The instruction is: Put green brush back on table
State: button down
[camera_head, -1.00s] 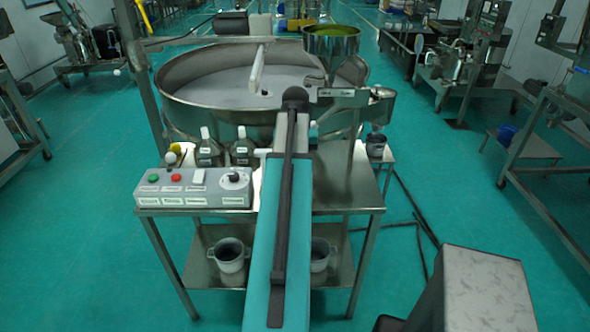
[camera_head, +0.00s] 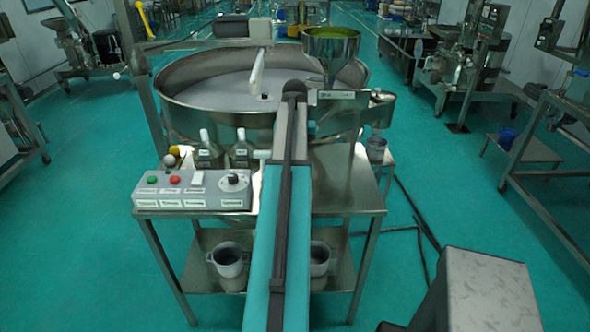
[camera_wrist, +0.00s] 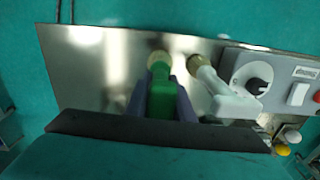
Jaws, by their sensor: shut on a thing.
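The green brush (camera_wrist: 162,98) is between the two fingers of my gripper (camera_wrist: 162,104) in the wrist view. My gripper is shut on its green handle. The pale bristle end (camera_wrist: 159,60) points up the picture over the bare metal table top (camera_wrist: 95,75). I cannot tell whether the brush touches the table. A white brush (camera_wrist: 228,98) lies close to its right. In the head view the metal table (camera_head: 345,185) stands in front of the sieve, and my arm hides the gripper and the green brush.
A control box (camera_head: 195,190) sits at the table's left front; it is to the right in the wrist view (camera_wrist: 275,75). Bottles (camera_head: 240,152) stand behind it, below the round sieve (camera_head: 190,120). The table right of my arm looks clear.

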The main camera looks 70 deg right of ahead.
jog(key=shift+d, duration=0.1)
jog(key=shift+w+d, duration=0.1)
jog(key=shift+d, duration=0.15)
jog(key=shift+w+d+f+b, duration=0.1)
jog(key=shift+d+f+b, duration=0.05)
jog(key=shift+f+b, duration=1.3)
jog(key=shift+f, duration=0.35)
jog(key=c, duration=1.5)
grip_release()
jog(key=shift+c, duration=0.2)
jog(key=shift+r, duration=0.15)
